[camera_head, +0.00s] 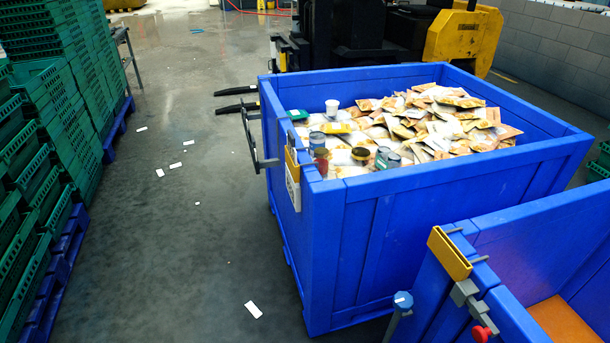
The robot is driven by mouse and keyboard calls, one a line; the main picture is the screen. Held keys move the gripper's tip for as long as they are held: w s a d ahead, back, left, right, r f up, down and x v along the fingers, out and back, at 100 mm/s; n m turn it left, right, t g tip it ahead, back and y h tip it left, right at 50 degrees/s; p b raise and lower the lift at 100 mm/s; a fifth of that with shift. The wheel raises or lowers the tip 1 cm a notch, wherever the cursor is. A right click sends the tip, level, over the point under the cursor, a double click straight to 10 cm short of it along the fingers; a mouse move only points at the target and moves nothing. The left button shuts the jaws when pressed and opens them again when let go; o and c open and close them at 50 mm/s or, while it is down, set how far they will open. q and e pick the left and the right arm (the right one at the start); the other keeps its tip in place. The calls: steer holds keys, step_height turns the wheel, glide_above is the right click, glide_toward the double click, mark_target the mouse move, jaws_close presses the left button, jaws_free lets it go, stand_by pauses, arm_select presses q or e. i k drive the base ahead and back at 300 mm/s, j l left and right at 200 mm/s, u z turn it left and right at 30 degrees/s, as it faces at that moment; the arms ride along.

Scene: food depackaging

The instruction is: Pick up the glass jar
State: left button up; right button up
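Several jars and cans stand or lie in the near left corner of the big blue crate (340,245), on top of flat pouches. One short container with a dark lid (361,155) may be the glass jar, but it is too small to be sure. Beside it are blue-grey containers (382,158), a red one (321,161) and a blue one (317,140). A white cup-like container (332,107) stands farther back. Neither of my grippers shows in this view.
Paper pouches (440,120) fill much of the crate. A second blue bin (540,225) stands at the lower right. Green crates (40,130) are stacked at the left. A forklift (350,35) stands behind. The grey floor (190,240) at left is open, with small white scraps.

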mark_target(322, 155)
steer(key=i+l, duration=0.4)
steer(key=z, duration=4.45)
steer(key=u, duration=4.45)
steer(key=i+j, duration=0.25)
steer(key=j, duration=0.15)
steer(key=i+j, duration=0.5)
steer(key=j, duration=0.25)
steer(key=z, duration=0.05)
